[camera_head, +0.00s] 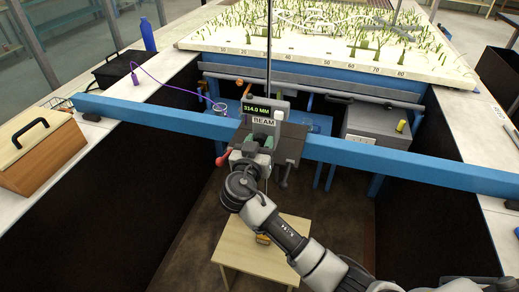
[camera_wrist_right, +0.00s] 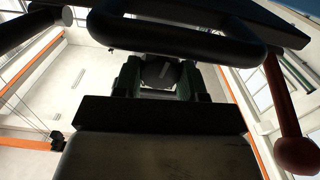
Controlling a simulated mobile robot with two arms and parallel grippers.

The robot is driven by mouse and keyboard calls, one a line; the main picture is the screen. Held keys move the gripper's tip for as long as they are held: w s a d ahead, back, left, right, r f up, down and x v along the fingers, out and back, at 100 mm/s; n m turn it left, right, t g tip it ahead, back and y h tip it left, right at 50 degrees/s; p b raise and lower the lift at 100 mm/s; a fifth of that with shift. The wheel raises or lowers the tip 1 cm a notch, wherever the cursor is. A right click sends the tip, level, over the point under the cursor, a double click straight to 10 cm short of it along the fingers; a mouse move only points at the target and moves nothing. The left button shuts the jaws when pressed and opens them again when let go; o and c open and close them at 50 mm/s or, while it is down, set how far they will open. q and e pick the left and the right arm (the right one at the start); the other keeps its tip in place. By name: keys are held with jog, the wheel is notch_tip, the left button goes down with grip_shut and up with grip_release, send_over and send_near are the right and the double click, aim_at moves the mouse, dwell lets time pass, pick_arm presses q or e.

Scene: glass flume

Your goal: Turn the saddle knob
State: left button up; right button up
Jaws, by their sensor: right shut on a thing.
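The saddle (camera_head: 289,145) is a dark carriage on the blue beam (camera_head: 360,154), with a display reading 314.0 MM above a BEAM label. My right gripper (camera_head: 253,141) reaches up to the saddle's front from below. In the right wrist view, my right gripper (camera_wrist_right: 160,82) has its greenish fingers on either side of a dark rounded part, which looks like the saddle knob (camera_wrist_right: 160,72). It is shut on this knob. The wrist and fingers hide most of the knob in the head view, so its turn angle cannot be told. My left gripper is not in view.
A red-ended lever (camera_head: 224,159) sticks out left of my gripper; its red knob also shows in the right wrist view (camera_wrist_right: 297,155). A thin vertical rod (camera_head: 269,45) rises from the saddle. A wooden stool (camera_head: 235,254) stands below. A planted white bed (camera_head: 330,40) lies behind.

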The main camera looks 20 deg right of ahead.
jog(key=o, duration=0.9)
jog(key=shift+o, duration=0.2)
jog(key=b+v, duration=0.3)
jog(key=v, duration=0.8)
jog(key=shift+b, duration=0.35)
jog(key=shift+w, duration=0.1)
